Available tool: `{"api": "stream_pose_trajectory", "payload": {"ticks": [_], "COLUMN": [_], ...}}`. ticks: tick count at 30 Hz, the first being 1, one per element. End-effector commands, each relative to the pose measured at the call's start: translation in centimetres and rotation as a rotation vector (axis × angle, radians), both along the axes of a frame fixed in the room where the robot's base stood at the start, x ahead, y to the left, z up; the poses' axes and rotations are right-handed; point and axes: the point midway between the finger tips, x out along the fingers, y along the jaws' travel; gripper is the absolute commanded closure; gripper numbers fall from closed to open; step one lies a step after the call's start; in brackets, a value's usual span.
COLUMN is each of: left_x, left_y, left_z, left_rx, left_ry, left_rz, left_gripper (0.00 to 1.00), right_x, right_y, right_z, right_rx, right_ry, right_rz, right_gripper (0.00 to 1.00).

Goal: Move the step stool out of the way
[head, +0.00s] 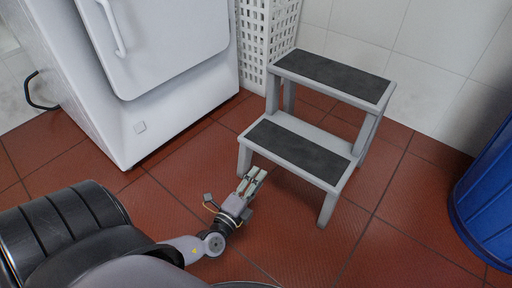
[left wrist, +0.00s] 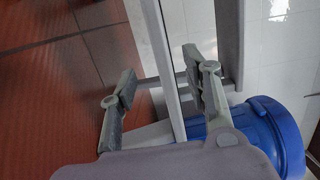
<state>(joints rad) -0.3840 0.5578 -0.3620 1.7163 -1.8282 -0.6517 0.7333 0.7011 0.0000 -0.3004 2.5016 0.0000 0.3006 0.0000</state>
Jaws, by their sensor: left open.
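The step stool (head: 323,126) stands upright on the red tiled floor, light grey with two dark treads. My left gripper (head: 254,176) is low in front of its lower step, close to the front left leg. In the left wrist view my left gripper (left wrist: 160,85) is open. A pale bar of the stool (left wrist: 163,65) shows in the gap between the fingers; I cannot tell whether it lies between them or beyond them. No contact is clear. My right gripper is not in view.
A white appliance (head: 170,50) stands at the left, with a white lattice basket (head: 262,40) behind the stool. A white tiled wall (head: 440,75) runs along the back. A blue bin (head: 490,195) is at the right edge. Floor (head: 400,240) is clear in front right.

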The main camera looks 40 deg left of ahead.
Motion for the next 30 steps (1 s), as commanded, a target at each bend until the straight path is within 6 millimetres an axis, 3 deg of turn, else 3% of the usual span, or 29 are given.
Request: {"api": "stream_pose_trajectory", "payload": {"ticks": [8, 30], "left_x": [1.8, 15.5], "left_y": [0.2, 1.5], "left_z": [-0.1, -0.2], "left_rx": [0.001, -0.001], "left_ry": [-0.002, -0.001], "left_rz": [0.003, 0.003], "left_gripper": [0.56, 0.56], "right_x": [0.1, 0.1], "right_y": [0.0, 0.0], "right_z": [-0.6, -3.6], "right_rx": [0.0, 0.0], "right_ry": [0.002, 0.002], "right_rz": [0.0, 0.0], "right_gripper": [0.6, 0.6]}}
